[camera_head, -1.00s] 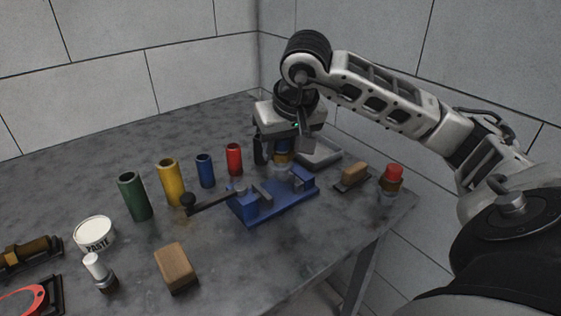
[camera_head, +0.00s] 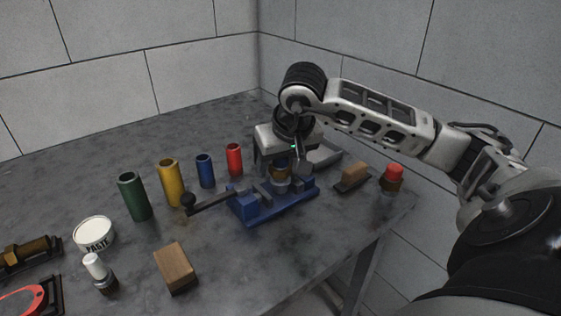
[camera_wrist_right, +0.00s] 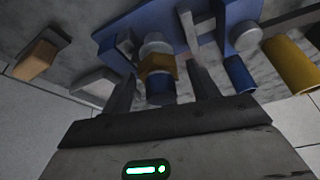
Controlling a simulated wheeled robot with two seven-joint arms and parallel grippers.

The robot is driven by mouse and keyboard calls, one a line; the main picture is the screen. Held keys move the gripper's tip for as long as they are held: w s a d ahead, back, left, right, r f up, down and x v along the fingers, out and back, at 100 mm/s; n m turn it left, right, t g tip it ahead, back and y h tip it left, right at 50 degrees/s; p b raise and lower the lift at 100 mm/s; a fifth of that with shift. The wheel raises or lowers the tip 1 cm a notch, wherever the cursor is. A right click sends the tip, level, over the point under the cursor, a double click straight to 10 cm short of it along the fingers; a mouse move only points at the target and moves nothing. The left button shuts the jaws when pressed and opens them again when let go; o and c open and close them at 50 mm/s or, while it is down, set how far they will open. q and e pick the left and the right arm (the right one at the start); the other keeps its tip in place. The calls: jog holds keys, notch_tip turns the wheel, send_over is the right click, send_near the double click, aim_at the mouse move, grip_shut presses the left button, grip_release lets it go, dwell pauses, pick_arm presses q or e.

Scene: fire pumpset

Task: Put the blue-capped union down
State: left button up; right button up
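The blue-capped union (camera_wrist_right: 159,68) stands between the jaws of the blue vise (camera_head: 252,212), with a grey lower part, a brass middle and a blue cap toward my gripper. It also shows in the head view (camera_head: 281,174), where the cap is mostly hidden by my right gripper (camera_head: 282,163). In the right wrist view, the fingers of my right gripper (camera_wrist_right: 161,88) stand on either side of the union, with gaps visible beside the cap, so it looks open. Whether the union touches the vise bed cannot be told. My left gripper is not in view.
Red (camera_head: 234,159), blue (camera_head: 205,170), yellow (camera_head: 170,182) and green (camera_head: 134,196) sleeves stand left of the vise, whose crank handle (camera_head: 212,201) reaches toward them. A brush (camera_head: 353,176) and red-capped union (camera_head: 392,178) are right. A wooden block (camera_head: 175,267) lies in front.

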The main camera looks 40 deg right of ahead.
jog(key=shift+r+p, duration=0.25)
jog(key=shift+p, duration=0.05)
jog(key=v, duration=1.1)
jog(key=shift+r+p, duration=0.4)
jog(key=shift+p, duration=0.05)
jog(key=shift+s, duration=0.15)
